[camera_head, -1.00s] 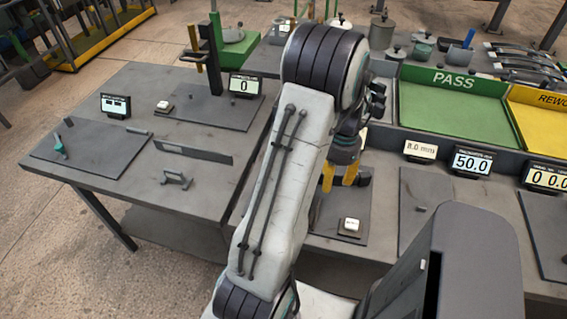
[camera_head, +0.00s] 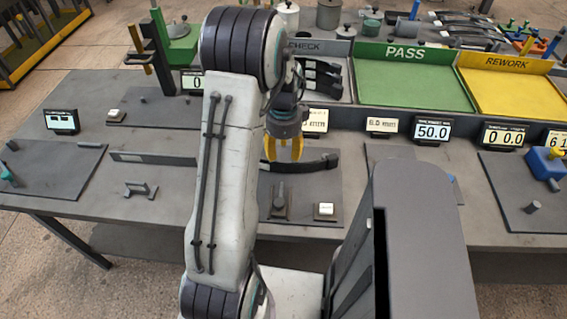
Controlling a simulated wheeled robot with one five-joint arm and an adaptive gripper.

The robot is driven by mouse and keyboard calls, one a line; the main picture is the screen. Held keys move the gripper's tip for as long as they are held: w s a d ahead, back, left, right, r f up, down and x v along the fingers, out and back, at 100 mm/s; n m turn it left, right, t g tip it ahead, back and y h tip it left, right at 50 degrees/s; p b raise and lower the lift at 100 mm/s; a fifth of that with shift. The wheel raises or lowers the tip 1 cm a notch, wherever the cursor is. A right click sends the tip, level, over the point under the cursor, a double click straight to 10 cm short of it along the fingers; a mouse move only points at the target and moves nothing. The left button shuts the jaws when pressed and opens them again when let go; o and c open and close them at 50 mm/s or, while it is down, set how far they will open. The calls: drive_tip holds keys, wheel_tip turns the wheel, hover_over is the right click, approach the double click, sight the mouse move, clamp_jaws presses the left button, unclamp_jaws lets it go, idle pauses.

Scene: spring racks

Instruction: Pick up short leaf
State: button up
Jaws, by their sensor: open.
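My gripper (camera_head: 284,150) has yellow fingertips pointing down over the middle of the bench. It is open and holds nothing that I can see. A dark, slightly curved leaf (camera_head: 318,163) lies just below and beside the fingertips, at the back of a grey base plate. Its left part passes behind or under the fingers; whether they touch it I cannot tell. More dark leaves (camera_head: 321,72) sit in the CHECK tray, partly hidden by my arm. Several longer leaves lie on the far rack (camera_head: 455,38). No label marks which leaf is the short one.
A clamp-like fixture (camera_head: 280,202) and a white button block (camera_head: 326,210) stand on the base plate near the gripper. The green PASS tray (camera_head: 412,88) and yellow REWORK tray (camera_head: 510,95) are empty. Small displays (camera_head: 432,131) line the bench behind the work area.

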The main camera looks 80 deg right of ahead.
sight(285, 164)
drive_tip(key=f, duration=0.3)
drive_tip(key=f+p, duration=0.1)
drive_tip(key=f, duration=0.1)
drive_tip(key=shift+s+a+f, duration=0.25)
drive_tip(key=shift+a+f, duration=0.05)
drive_tip(key=shift+a, duration=0.05)
drive_tip(key=shift+f, duration=0.7)
clamp_jaws()
drive_tip(key=shift+d+r, duration=0.1)
